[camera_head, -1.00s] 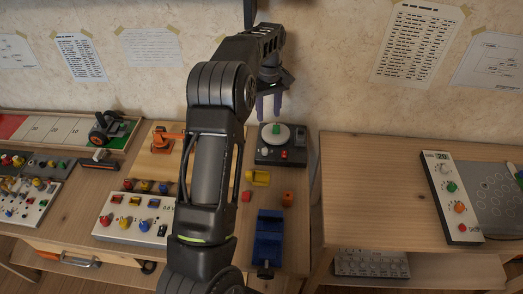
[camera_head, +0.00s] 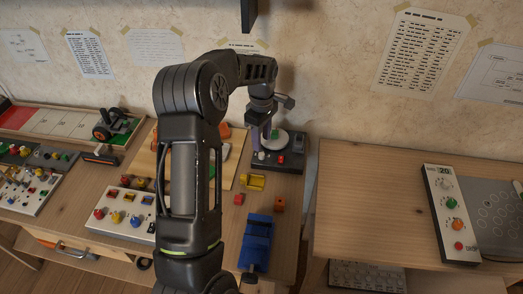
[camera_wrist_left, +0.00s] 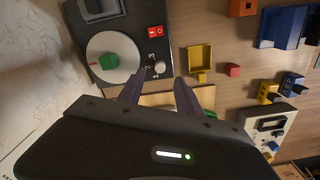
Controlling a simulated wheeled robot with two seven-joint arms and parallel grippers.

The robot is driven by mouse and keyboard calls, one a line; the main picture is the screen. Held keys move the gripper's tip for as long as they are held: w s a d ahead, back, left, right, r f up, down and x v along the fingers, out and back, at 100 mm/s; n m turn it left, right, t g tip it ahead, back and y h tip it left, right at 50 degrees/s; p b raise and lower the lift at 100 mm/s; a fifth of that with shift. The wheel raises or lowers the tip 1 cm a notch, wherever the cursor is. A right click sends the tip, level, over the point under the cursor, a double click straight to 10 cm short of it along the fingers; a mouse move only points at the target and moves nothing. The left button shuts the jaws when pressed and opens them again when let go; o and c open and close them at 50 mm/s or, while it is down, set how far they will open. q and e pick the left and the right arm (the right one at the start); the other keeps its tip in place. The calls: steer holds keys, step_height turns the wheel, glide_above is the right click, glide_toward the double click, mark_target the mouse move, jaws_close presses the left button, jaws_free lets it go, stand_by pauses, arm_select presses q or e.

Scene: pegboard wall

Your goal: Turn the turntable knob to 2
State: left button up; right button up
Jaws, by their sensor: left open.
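The turntable (camera_head: 291,161) is a dark box at the back of the left table. It carries a white disc (camera_wrist_left: 104,72) with a green block (camera_wrist_left: 108,62) on it. A small whitish knob (camera_wrist_left: 160,67) sits at one corner beside the printed numbers 1, 2 and 3, near a red switch (camera_wrist_left: 155,31). My left gripper (camera_head: 260,143) points down over the knob's side of the turntable. In the wrist view its fingers (camera_wrist_left: 160,82) are apart, with the knob just beyond the gap between the tips. I cannot tell the knob's setting or any contact. My right gripper is not in view.
A yellow tray (camera_head: 252,182), a red cube (camera_head: 239,199), an orange block (camera_head: 279,205) and a blue vise-like block (camera_head: 256,243) lie in front of the turntable. A switch panel (camera_head: 120,230) stands left. A gap separates the right table (camera_head: 370,200).

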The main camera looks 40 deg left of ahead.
mark_target(262, 154)
arm_select(q)
step_height(262, 154, down, 6)
steer(key=shift+f+p, duration=0.1)
steer(key=shift+p, duration=0.45)
jaws_close()
stand_by(0.3)
